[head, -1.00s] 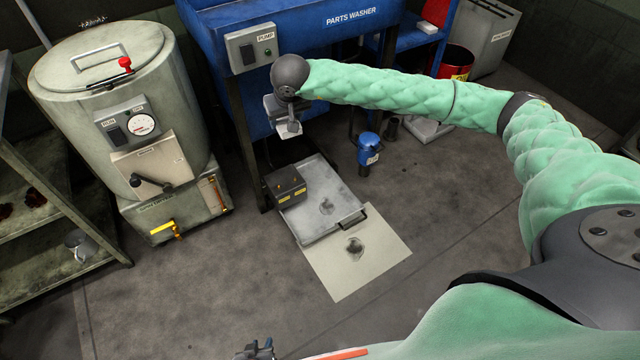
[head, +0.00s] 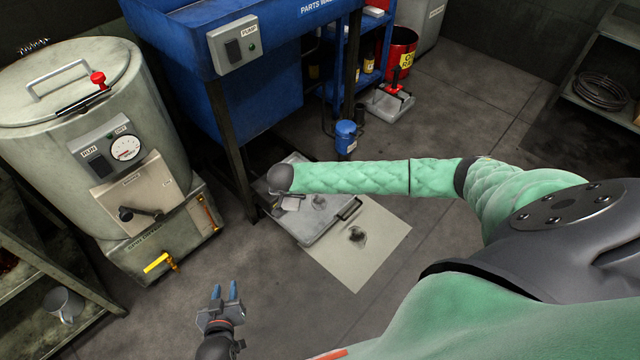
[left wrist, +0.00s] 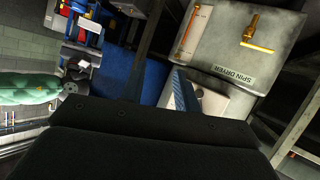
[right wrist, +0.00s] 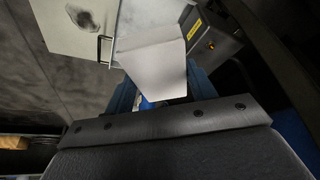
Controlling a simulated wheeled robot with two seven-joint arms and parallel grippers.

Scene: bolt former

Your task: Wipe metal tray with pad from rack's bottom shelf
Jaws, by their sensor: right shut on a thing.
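The metal tray (head: 312,237) lies on the floor, with a dark smudge on its surface and a black handle at its near right end. My right gripper (right wrist: 160,96) is shut on a pale pad (right wrist: 155,62). In the head view the pad (head: 291,203) is low over the tray's left part, mostly hidden by my wrist; I cannot tell whether it touches. One blue finger shows in the left wrist view.
A pale sheet (head: 375,260) with a dark stain lies under the tray's near end. The spin dryer (head: 150,235), parts washer (head: 215,110) and a rack with a mug (head: 65,303) stand around.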

